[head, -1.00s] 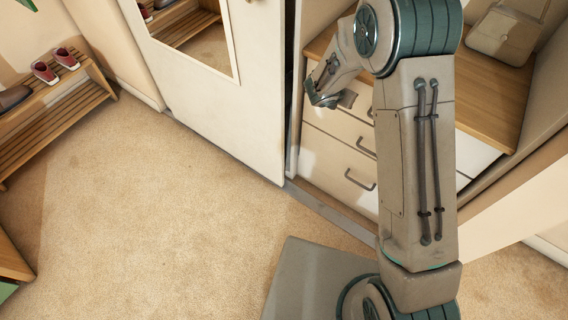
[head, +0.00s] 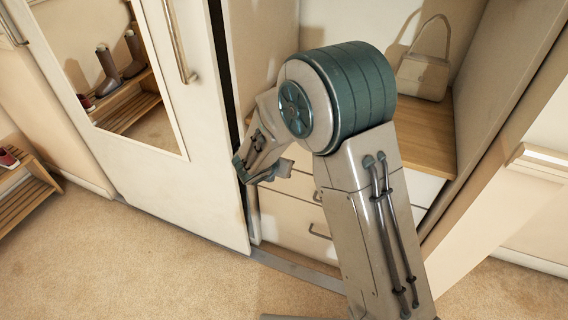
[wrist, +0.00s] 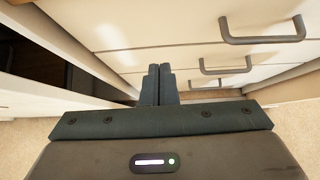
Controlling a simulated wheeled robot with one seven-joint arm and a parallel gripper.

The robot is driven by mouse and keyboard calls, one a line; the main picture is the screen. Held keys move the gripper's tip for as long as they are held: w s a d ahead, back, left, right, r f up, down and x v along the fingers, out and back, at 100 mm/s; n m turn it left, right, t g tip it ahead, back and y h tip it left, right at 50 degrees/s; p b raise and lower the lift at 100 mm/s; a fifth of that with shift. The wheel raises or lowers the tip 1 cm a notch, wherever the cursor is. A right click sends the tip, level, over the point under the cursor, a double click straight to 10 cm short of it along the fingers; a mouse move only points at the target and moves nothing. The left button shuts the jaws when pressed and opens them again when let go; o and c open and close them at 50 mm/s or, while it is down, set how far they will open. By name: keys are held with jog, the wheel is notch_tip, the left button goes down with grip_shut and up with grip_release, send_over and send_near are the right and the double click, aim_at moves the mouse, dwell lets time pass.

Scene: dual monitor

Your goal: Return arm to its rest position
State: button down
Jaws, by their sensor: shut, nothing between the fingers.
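My arm rises in the middle of the head view, bent at a large teal joint. My gripper (head: 262,175) hangs at the lower left of that joint, in front of the drawer fronts and close to the edge of the sliding door. In the wrist view my gripper (wrist: 158,84) points at the drawers with its two dark fingers together and nothing between them. My arm hides part of the drawers in the head view.
A white mirrored door (head: 190,130) stands to the left. Drawers (head: 285,218) with bar handles sit under a wooden shelf (head: 425,135) holding a handbag (head: 424,72). A shoe rack (head: 30,190) is at far left. The carpet (head: 130,265) in front is clear.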

jog(key=v, duration=0.5)
jog(key=shift+d, duration=0.1)
jog(key=s+d+r+m+g+h+p, duration=0.1)
jog(key=s+d+r+m+g+p, duration=0.2)
jog(key=d+r+m, duration=0.55)
jog(key=s+d+r+m+g+h+p, duration=0.1)
jog(key=s+d+r+m+p, duration=0.2)
jog(key=s+d+r+m, duration=0.55)
jog(key=s+d+r+m+g+y+p, duration=0.1)
jog(key=s+d+r+m+y+p, duration=0.1)
jog(key=s+m, duration=0.3)
jog(key=s+d+r+m+g+y+p, duration=0.1)
jog(key=s+d+r+m+y+p, duration=0.2)
jog(key=s+m, duration=0.3)
jog(key=shift+r+m, duration=0.65)
jog(key=shift+m, duration=1.65)
